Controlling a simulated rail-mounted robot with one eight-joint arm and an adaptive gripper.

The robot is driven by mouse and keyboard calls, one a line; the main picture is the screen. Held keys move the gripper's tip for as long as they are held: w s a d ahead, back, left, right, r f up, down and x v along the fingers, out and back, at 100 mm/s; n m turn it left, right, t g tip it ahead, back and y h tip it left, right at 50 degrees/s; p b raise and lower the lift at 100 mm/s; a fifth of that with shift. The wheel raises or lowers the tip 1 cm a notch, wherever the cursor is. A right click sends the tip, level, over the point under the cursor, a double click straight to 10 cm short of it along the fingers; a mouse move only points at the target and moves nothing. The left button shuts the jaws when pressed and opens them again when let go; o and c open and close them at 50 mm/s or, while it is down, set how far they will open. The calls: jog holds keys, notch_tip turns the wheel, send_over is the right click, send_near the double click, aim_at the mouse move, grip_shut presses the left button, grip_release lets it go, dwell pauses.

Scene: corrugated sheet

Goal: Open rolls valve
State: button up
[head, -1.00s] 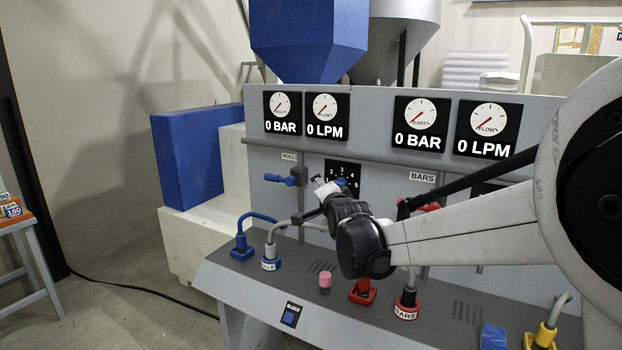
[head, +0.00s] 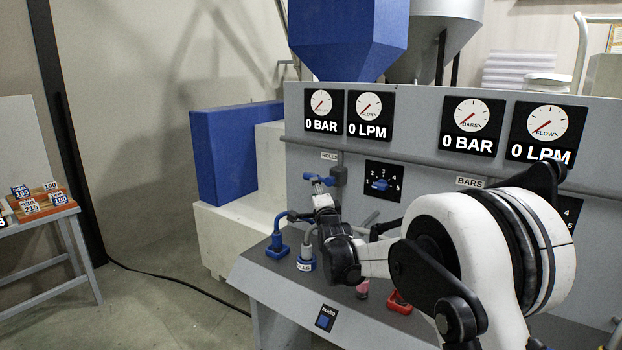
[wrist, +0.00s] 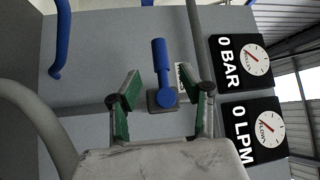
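The rolls valve has a blue lever (head: 318,180) pointing left from its grey body (head: 338,176), below the ROLLS label (head: 330,156) in the head view. In the wrist view, the blue lever (wrist: 161,62) lies between the two green-padded fingers of my gripper (wrist: 162,82), which is open. Gaps show on both sides of the lever, and no contact is visible. In the head view my gripper (head: 321,198) is just below the lever, its fingers small and partly merged with it. The rolls gauges (head: 323,110) read 0 BAR and 0 LPM.
A blue selector knob (head: 381,184) is on the panel right of the valve. Blue (head: 278,246) and grey hoses rise from the ledge close to my gripper. A grey pipe runs along the panel. My arm covers much of the right side.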

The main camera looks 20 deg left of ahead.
jog(key=x, duration=0.9)
grip_shut()
